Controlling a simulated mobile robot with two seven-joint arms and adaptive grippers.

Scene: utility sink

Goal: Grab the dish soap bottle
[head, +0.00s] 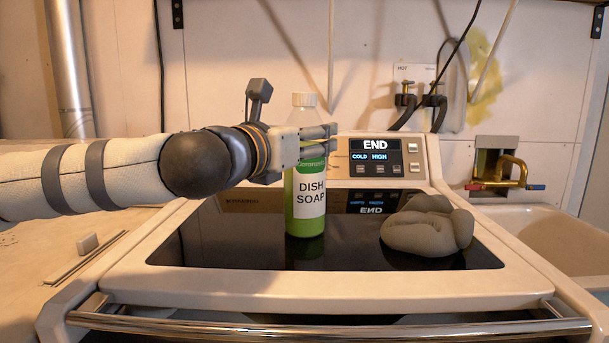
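The dish soap bottle (306,205) is clear with green liquid, a white cap and a white label reading DISH SOAP. It stands upright on the dark glass top of the washer. My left gripper (322,142) reaches in from the left at the height of the bottle's shoulder. Its fingers cross in front of the upper bottle, hiding part of it below the cap. Whether the fingers press on the bottle cannot be told from this view. My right gripper is not in view.
A crumpled grey cloth-like lump (428,228) lies right of the bottle on the glass top (240,250). The control panel (376,158) rises behind. A sink (540,235) with a brass faucet (510,170) is at right. A metal bar (330,326) runs along the front.

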